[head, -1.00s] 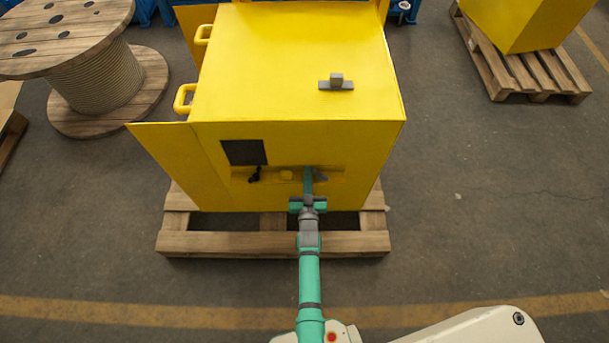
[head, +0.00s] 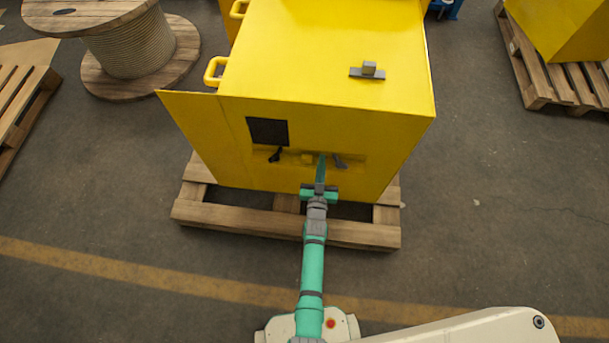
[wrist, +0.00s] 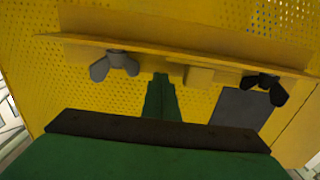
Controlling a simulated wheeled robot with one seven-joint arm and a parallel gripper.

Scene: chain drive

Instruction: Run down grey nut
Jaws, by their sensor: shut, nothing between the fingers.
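My gripper (head: 321,158) is shut and empty, just left of the grey nut in the head view. In the wrist view the closed fingers (wrist: 161,80) point at the panel, right of the grey nut and apart from it. A black wing nut (head: 275,155) is on the other side, and it also shows in the wrist view (wrist: 266,88).
A small yellow block (wrist: 199,77) sits on the ledge (wrist: 190,52) between the nuts, close to my fingers. A dark square panel (head: 268,131) is above the black nut. The cabinet stands on a wooden pallet (head: 240,219).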

